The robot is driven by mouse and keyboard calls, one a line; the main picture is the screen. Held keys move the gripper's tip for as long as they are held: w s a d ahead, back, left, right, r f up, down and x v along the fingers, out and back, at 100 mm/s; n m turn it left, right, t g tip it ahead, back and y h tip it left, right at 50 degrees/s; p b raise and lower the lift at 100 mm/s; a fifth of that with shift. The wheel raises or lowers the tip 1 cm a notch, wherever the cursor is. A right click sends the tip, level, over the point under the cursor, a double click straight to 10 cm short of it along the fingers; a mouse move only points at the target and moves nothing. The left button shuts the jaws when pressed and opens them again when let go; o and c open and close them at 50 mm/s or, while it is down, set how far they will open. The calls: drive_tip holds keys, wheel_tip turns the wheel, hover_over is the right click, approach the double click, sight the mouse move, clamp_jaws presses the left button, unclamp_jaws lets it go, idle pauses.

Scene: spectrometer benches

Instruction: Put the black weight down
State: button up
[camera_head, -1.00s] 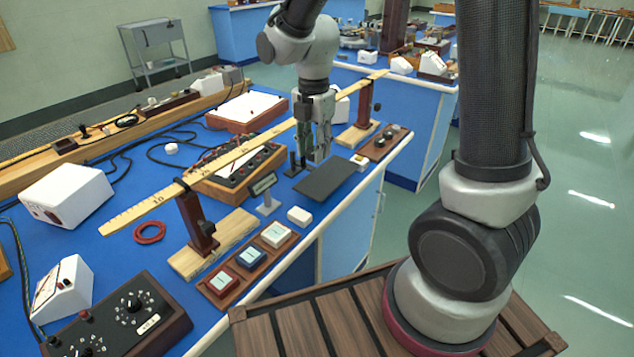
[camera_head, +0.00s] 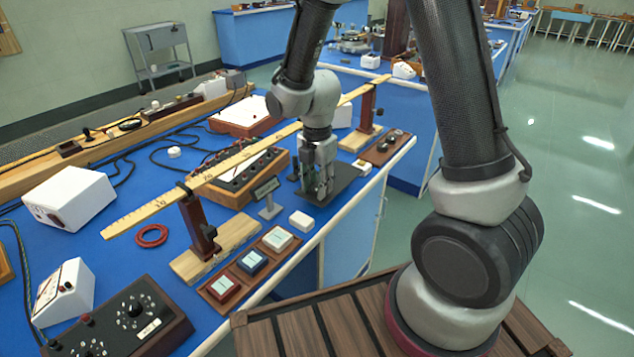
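My gripper (camera_head: 318,186) points straight down over the dark flat mat (camera_head: 346,178) on the blue bench, its fingertips at or just above the mat. The fingers are small and dark in this view, and I cannot make out whether they are apart or closed on something. I cannot pick out the black weight clearly against the dark fingers and mat. A small dark upright piece (camera_head: 297,167) shows just left of the gripper.
A long wooden ruler beam (camera_head: 150,208) on wooden posts runs behind the gripper. A small sign (camera_head: 266,188), a white block (camera_head: 302,221) and a wooden tray (camera_head: 210,290) with coloured blocks stand at front left. Another wooden tray (camera_head: 375,157) lies to the right.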

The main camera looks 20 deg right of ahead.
drive_tip(key=o, duration=0.4)
drive_tip(key=shift+c, duration=0.2)
drive_tip(key=shift+r, duration=0.1)
wheel_tip(320, 180, up, 11)
drive_tip(key=s+d+r+m+t, duration=0.2)
drive_tip(key=s+d+r+m, duration=0.4)
drive_tip(key=s+m, duration=0.3)
drive_tip(key=s+d+r+m+t, duration=0.2)
drive_tip(key=s+d+r+m, duration=0.5)
drive_tip(key=m, duration=0.8)
drive_tip(key=shift+s+d+r+m, duration=0.2)
drive_tip(key=shift+s+d+m, duration=0.2)
drive_tip(key=shift+s+d, duration=0.85)
drive_tip(key=shift+s+a, duration=0.25)
drive_tip(key=shift+a, duration=0.05)
